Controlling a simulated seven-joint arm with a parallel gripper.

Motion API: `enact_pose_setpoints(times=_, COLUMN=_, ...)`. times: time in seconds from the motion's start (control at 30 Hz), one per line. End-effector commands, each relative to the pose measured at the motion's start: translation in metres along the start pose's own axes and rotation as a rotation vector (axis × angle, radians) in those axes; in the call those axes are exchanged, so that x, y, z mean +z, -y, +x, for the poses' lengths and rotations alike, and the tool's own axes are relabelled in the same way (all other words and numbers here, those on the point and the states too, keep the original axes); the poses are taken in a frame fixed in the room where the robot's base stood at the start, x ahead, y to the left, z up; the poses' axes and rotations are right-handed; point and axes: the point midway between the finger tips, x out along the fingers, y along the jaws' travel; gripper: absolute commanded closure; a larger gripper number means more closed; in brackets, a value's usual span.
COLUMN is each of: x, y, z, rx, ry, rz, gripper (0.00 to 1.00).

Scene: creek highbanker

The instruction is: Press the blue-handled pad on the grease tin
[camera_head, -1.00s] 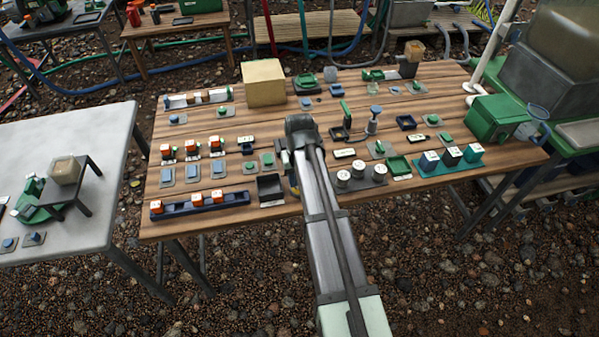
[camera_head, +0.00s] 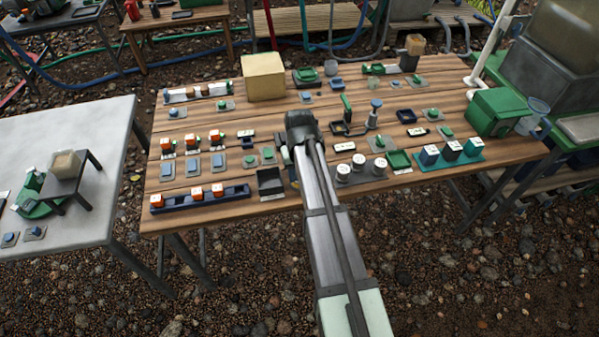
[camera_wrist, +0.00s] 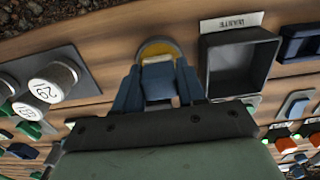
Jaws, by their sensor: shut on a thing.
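In the wrist view, my gripper (camera_wrist: 158,72) has its two dark blue fingers closed on the blue handle (camera_wrist: 158,88) of the pad. A pale part of the pad (camera_wrist: 157,60) shows just past the handle. In the head view my own wrist hides the pad and most of the tin.
A dark open bin labelled WASTE (camera_wrist: 240,65) stands close beside the tin. White-capped round containers (camera_wrist: 50,85) stand on the other side. The wooden table (camera_head: 220,125) is crowded with small trays, blocks and tiles. A cardboard-coloured box (camera_head: 263,77) stands at the back.

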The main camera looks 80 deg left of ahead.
Motion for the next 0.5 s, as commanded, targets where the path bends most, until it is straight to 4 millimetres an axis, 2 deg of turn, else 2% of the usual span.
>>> enact_pose_setpoints(times=0.5, x=-0.0002, y=0.0, z=0.005, rx=0.0, ry=0.0, rz=0.0, gripper=0.84)
